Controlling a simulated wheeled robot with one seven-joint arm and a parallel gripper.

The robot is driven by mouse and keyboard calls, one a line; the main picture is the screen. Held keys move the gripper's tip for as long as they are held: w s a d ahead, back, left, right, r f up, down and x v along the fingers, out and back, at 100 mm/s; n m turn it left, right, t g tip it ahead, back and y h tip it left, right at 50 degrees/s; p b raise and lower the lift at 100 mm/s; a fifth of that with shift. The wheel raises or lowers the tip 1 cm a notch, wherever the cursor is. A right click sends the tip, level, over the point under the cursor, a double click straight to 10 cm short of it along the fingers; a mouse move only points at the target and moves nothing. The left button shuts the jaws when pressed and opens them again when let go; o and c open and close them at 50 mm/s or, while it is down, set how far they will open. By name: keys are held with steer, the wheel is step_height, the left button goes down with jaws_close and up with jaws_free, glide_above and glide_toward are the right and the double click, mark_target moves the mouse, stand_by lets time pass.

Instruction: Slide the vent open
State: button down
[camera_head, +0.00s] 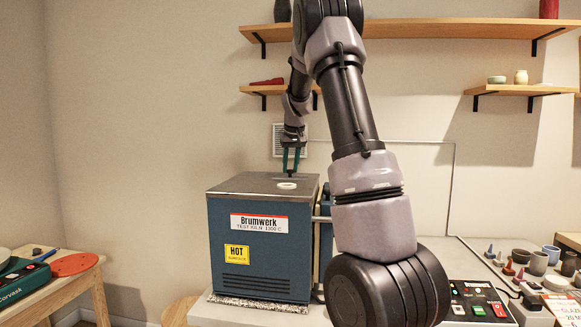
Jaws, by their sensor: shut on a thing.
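The blue kiln (262,248), labelled Brumwerk, stands on the worktop with a flat grey metal top. A small white round piece (287,185), which looks like part of the vent, lies on that top near its middle. My gripper (290,171) points down over the kiln top, just behind the white piece. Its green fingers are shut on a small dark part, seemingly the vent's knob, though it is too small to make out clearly. How far the vent opening is covered cannot be told from here.
A control panel (478,301) with coloured switches sits right of my arm. Small pots and cones (538,263) stand farther right. A side table (72,284) with a red disc is at the left. Shelves (430,29) hang on the wall behind.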

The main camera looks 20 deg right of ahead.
steer(key=shift+s+d, duration=0.65)
steer(key=shift+d, duration=0.3)
steer(key=shift+s+d, duration=0.6)
steer(key=shift+d, duration=0.35)
steer(key=c, duration=0.6)
jaws_free()
steer(key=shift+s+d+r, duration=0.1)
steer(key=v, duration=1)
steer(key=shift+s+r, duration=0.15)
steer(key=shift+r, duration=0.2)
